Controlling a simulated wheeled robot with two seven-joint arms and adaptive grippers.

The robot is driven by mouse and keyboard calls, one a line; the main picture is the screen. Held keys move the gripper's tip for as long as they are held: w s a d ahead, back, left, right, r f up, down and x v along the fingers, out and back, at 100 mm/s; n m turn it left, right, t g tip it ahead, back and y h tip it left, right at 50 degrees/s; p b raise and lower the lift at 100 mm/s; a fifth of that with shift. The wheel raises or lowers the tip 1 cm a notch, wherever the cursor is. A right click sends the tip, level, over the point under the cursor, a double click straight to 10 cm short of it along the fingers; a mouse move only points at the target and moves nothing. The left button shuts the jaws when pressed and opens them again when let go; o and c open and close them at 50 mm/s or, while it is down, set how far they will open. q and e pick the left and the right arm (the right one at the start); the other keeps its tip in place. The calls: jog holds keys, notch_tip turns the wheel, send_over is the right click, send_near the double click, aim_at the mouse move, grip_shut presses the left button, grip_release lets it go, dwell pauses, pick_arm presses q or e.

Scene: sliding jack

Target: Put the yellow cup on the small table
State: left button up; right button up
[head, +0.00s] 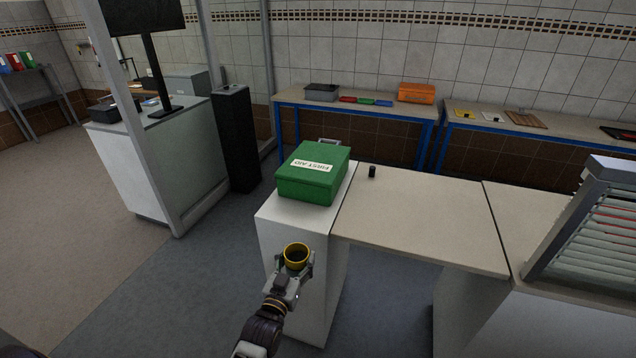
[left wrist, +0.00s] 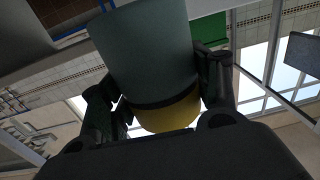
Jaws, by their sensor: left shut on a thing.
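The yellow cup (head: 297,250) is held in my left gripper (head: 291,273), in front of the white pedestal's near edge in the head view. Its opening faces up toward the head camera and its inside looks dark. In the left wrist view the cup (left wrist: 165,112) sits between both fingers, showing a grey-green part, a dark band and a yellow part. Small-table candidates are the narrow white pedestal (head: 268,226) and the pale tabletop (head: 420,215) joined to its right; I cannot tell which is meant. My right gripper is not in view.
A green first aid box (head: 306,188) covers much of the pedestal top. A small black object (head: 372,171) stands on the pale tabletop, otherwise clear. A slatted rack (head: 595,225) stands at the right. Blue-framed benches (head: 350,108) line the back wall.

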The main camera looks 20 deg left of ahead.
pick_arm(q)
jog(key=w+r+b, duration=0.1)
jog(key=w+r, duration=0.4)
jog(key=r, duration=0.6)
jog(key=w+r+b, duration=0.1)
jog(key=w+r, duration=0.4)
jog(key=r, duration=0.7)
jog(key=w+r+b, duration=0.2)
jog(key=w+r, duration=0.2)
jog(key=r, duration=0.7)
jog(key=shift+w+d+r, duration=0.2)
jog(key=shift+w+r, duration=0.05)
jog(key=shift+w, duration=0.15)
jog(key=shift+w+r, duration=0.65)
jog(key=shift+h, duration=0.3)
jog(key=w+f, duration=0.2)
jog(key=f, duration=0.2)
jog(key=w+f, duration=0.1)
jog(key=f, duration=0.4)
jog(key=w+f, duration=0.2)
jog(key=f, duration=0.2)
jog(key=shift+w+f, duration=0.2)
jog(key=shift+w, duration=0.1)
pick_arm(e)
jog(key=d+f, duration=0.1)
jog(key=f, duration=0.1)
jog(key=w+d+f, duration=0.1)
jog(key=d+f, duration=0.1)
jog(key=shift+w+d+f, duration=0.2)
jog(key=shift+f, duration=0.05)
